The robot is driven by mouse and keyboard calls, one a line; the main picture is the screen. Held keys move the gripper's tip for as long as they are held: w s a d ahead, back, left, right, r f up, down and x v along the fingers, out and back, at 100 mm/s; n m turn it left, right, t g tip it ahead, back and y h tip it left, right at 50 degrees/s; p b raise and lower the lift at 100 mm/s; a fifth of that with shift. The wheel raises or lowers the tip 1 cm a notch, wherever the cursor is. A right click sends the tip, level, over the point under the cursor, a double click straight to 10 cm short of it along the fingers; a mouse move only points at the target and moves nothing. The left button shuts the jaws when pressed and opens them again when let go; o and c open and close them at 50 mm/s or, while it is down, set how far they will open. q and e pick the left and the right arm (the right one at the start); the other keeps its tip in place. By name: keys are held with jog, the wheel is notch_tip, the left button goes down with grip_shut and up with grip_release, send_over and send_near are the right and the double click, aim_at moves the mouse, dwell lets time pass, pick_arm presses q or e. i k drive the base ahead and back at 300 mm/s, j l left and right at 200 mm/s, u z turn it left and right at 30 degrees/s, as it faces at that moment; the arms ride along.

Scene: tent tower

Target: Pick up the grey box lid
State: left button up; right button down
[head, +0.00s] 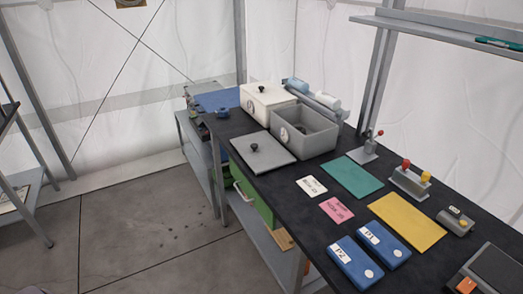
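The grey box lid (263,151) is a flat grey square with a round black knob on top. It lies on the dark table, to the left of the open grey box (317,141). The grey box has no lid on it, and something dark shows inside. Neither of my grippers is in the head view.
A white box (268,93) with its lid on stands behind the grey box. Green (351,174) and yellow (407,222) mats, small cards, blue cases (354,262) and lever devices lie to the right. A shelf (440,31) hangs above. The floor left of the table is clear.

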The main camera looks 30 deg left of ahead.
aim_at(263, 153)
jog(key=i+j+z, duration=0.15)
jog(key=j, duration=0.3)
jog(key=i+j+z, duration=0.1)
jog(key=j, duration=0.4)
jog(key=i+j+z, duration=0.15)
jog(key=j, duration=0.35)
jog(key=i+j+z, duration=0.1)
jog(key=j, duration=0.4)
jog(key=i+j+z, duration=0.15)
jog(key=j, duration=0.4)
jog(key=i, duration=0.05)
